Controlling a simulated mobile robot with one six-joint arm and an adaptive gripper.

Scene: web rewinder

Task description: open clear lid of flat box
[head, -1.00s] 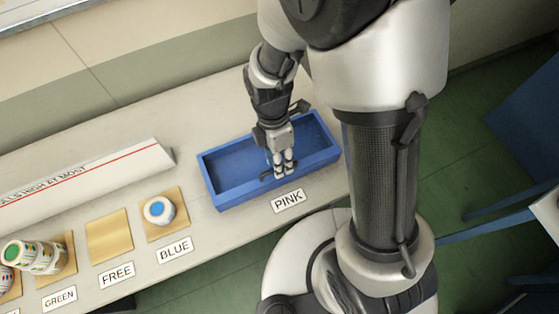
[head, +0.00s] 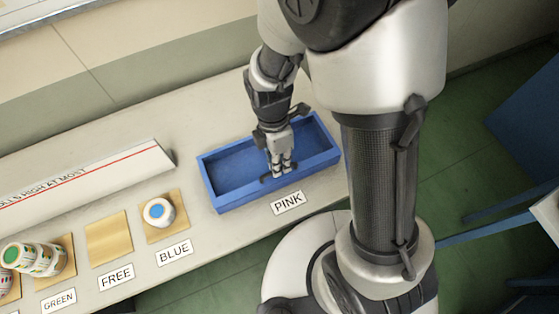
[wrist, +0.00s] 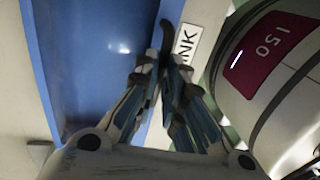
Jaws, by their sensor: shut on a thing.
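The flat blue box (head: 228,200) lies on the counter behind the PINK label, and its blue wall also fills the left of the wrist view (wrist: 98,60). My gripper (head: 280,170) is at the box's front edge, pointing down. In the wrist view its fingertips (wrist: 168,72) are closed together on a dark bar-like handle (wrist: 165,38). One end of this handle (head: 266,179) also shows beside the fingers in the head view. The clear lid itself is hard to make out; I cannot tell its angle. The fingers hide the middle of the handle.
Labels PINK (head: 288,202), BLUE (head: 174,251) and FREE (head: 116,276) line the counter's front. A roll with a blue core (head: 158,212) stands on a wooden pad.

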